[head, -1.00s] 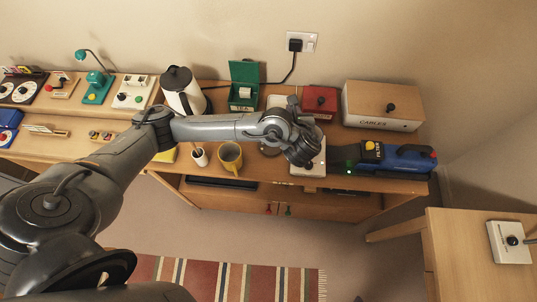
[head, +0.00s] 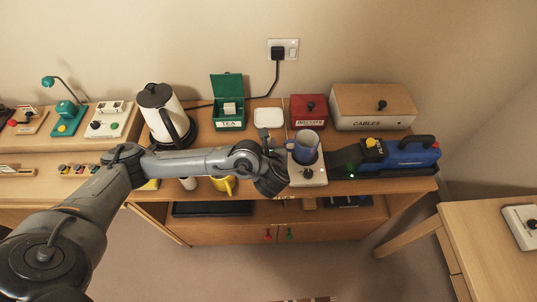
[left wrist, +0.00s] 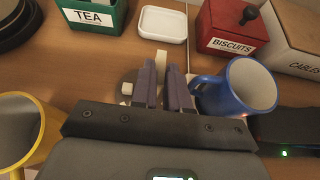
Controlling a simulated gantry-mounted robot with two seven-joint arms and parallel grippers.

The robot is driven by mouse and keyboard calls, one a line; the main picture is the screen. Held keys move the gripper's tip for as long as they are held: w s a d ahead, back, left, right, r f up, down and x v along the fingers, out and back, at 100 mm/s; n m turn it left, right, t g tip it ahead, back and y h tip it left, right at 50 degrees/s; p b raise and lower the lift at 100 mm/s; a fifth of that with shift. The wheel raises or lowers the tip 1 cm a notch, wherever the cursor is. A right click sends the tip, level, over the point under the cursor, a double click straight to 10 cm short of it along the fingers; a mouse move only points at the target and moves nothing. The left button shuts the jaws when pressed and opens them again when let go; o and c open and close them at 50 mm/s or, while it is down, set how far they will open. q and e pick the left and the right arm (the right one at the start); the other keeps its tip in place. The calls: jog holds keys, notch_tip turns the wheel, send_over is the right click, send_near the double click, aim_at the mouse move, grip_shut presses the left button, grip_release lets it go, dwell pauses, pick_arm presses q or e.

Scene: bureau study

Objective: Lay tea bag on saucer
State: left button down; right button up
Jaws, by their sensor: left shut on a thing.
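The saucer is a small white square dish (head: 268,117) at the back of the desk, right of the tea box; it also shows at the top of the left wrist view (left wrist: 163,25). My left gripper (head: 277,170) is in front of it, left of the blue mug. In the left wrist view its two fingers (left wrist: 163,88) are shut on a small pale piece, seemingly the tea bag (left wrist: 161,60), which shows just past the fingertips, short of the saucer. The fingers hide most of it. My right gripper is not in view.
A blue mug (head: 306,146) stands on a white warmer close to the right of my gripper. A yellow mug (head: 222,186) is on the left.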

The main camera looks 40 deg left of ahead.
pick_arm(q)
jog(key=shift+f+b, duration=0.85)
jog(key=shift+f, duration=1.3)
jog(key=shift+f, duration=0.2)
jog(key=c, duration=1.1)
grip_release()
jog(key=shift+r, duration=0.1)
